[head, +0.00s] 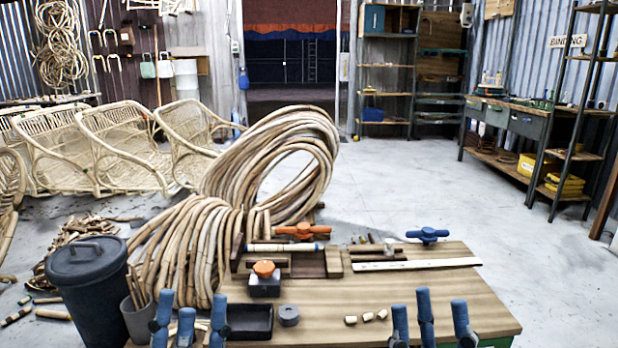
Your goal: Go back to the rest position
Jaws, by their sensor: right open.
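My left gripper (189,308) is at the bottom left of the head view, over the near left edge of the workbench (330,322). Its blue fingers point up and stand apart with nothing seen between them. My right gripper (431,308) is at the bottom right, over the near right part of the bench. Its blue fingers are also spread and empty. The lower parts of both grippers are cut off by the picture's bottom edge. Neither gripper is seen holding anything.
On the bench are a black tray (250,321), a grey roll (288,316), a wooden jig (333,262) with an orange-handled clamp (302,231), and small cane pieces (368,317). A dark bin (90,290) and rattan coils (270,165) stand left. Open floor (400,180) lies beyond.

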